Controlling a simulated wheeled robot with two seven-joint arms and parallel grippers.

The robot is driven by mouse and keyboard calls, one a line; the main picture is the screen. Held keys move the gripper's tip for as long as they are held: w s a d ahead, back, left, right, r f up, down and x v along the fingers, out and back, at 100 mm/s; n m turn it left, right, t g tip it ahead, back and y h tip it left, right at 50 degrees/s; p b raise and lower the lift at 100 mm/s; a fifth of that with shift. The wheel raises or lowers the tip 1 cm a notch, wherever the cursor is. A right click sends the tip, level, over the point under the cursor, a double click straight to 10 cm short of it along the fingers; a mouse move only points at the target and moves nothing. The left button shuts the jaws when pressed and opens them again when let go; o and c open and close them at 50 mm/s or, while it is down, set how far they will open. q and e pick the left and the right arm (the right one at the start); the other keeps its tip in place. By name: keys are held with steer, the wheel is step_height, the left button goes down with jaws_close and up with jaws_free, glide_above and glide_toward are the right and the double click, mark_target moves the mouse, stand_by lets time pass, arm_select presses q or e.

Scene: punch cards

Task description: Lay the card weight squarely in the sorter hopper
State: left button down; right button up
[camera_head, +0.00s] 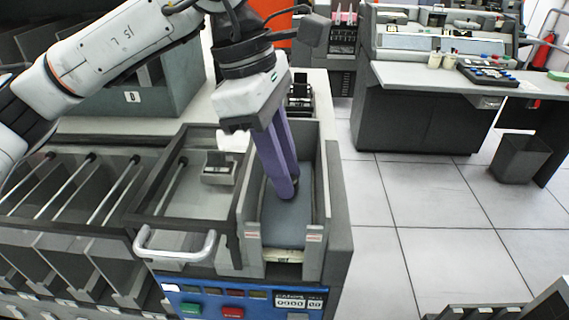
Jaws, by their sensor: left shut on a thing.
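The sorter hopper (322,215) is an upright grey bay with two side walls, in the middle of the head view. A blue-grey flat slab, which looks like the card weight (270,228), lies between the walls above a pale edge at the front that looks like cards. My left gripper (288,194) reaches down into the hopper from above. Its purple fingers are close together, shut at the slab's upper side. The fingers hide what they grip, probably a small knob on the weight. I cannot tell whether the slab is resting or slightly raised. My right gripper is not in view.
Left of the hopper is a glass-topped frame with a light handle (175,246), then several sorter pockets (50,255). A blue control panel (235,305) with buttons is below. A desk (440,80) and a bin (520,158) stand right, beyond clear floor.

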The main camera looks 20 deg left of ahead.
mark_target(267, 192)
arm_select(q)
steer(key=shift+f, duration=0.4)
steer(key=c, duration=1.4)
jaws_free()
steer(key=shift+c, duration=0.2)
steer(key=v, duration=1)
steer(key=shift+r, duration=0.2)
